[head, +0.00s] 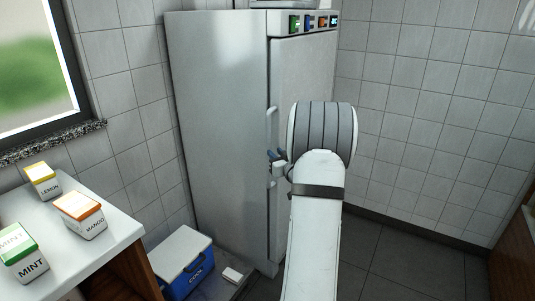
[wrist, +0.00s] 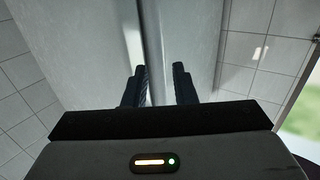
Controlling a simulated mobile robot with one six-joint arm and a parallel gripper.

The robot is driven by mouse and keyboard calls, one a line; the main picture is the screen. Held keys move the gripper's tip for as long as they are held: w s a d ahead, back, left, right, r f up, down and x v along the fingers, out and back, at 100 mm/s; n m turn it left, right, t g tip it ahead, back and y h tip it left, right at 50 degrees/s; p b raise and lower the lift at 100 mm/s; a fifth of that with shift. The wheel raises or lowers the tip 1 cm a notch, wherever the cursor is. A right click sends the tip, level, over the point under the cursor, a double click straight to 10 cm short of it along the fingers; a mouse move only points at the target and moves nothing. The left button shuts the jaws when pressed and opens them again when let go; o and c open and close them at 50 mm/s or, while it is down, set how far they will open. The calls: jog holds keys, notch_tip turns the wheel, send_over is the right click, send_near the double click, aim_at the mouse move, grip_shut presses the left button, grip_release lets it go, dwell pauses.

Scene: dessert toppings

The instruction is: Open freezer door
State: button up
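The freezer (head: 217,110) is a tall grey cabinet, and its front door (head: 305,75) looks shut. A pale vertical handle (head: 272,122) runs along the door's left edge. My gripper (head: 274,156) is at the handle's height, close to it, partly hidden by my arm. In the wrist view my gripper (wrist: 161,85) has its two dark fingers apart, with the freezer's vertical corner edge showing between them. A bright strip, likely the handle (wrist: 132,40), is by the left finger. I cannot tell whether they touch.
A white counter (head: 110,235) at left holds lemon (head: 42,180), mango (head: 80,215) and mint (head: 22,252) boxes. A blue cooler (head: 188,268) and a small white item (head: 232,275) are by the freezer's foot. The dark floor (head: 400,260) to the right is clear.

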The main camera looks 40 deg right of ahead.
aim_at(270, 147)
jog(key=shift+w+d+f, duration=0.15)
jog(key=shift+d+f, duration=0.05)
jog(key=shift+d, duration=0.05)
jog(key=x, duration=0.7)
jog(key=shift+w+r, duration=0.15)
jog(key=shift+w, duration=0.05)
grip_shut()
